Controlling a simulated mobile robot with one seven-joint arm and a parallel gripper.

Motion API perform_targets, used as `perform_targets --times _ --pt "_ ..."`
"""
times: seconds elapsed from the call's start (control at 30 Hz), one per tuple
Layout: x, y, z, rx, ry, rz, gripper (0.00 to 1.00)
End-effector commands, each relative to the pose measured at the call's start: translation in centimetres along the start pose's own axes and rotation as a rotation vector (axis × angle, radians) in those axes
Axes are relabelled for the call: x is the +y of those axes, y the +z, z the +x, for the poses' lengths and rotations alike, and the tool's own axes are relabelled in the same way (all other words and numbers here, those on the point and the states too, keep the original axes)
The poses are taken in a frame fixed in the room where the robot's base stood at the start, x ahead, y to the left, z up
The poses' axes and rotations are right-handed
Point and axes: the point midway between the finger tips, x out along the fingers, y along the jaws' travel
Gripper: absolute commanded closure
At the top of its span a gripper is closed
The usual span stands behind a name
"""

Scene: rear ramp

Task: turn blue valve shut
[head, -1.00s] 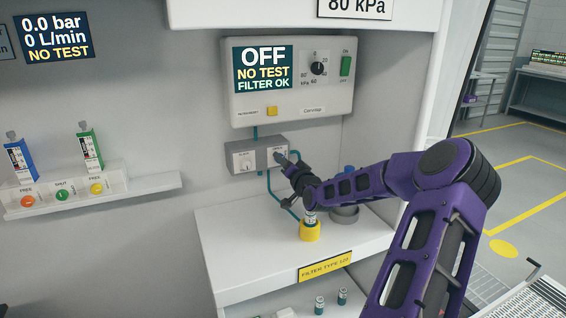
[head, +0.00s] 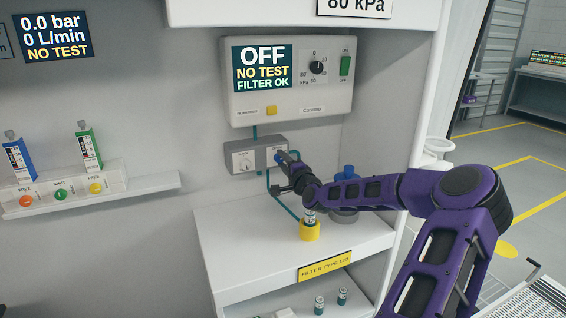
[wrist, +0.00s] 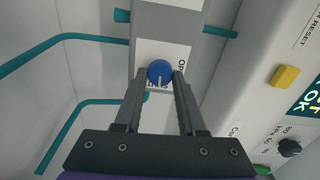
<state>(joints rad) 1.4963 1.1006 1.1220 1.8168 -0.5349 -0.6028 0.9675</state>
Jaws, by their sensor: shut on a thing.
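The blue valve is a small round knob (wrist: 160,72) with a white pointer line, on a white label plate of a grey block. In the wrist view my gripper (wrist: 161,80) has one finger on each side of the knob, shut on it. Part of the label lettering is hidden behind the knob and fingers. In the head view my gripper (head: 281,157) reaches the right part of the grey valve block (head: 240,160); a bit of blue shows at its tip. The block's left part carries a light knob on a white plate.
Above the block hangs a control box (head: 291,85) whose screen reads OFF, NO TEST, FILTER OK. Teal pipes join the block. Below my arm, a yellow holder (head: 310,231) with a vial and a grey pot with a blue top stand on the white shelf (head: 240,245).

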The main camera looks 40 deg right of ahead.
Motion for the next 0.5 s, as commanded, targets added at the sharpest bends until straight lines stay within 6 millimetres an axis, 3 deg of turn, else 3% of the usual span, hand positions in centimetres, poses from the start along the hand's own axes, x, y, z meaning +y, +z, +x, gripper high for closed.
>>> perform_targets --times 0.5 --pt "0.1 0.0 -0.03 0.0 0.002 0.05 1.0"
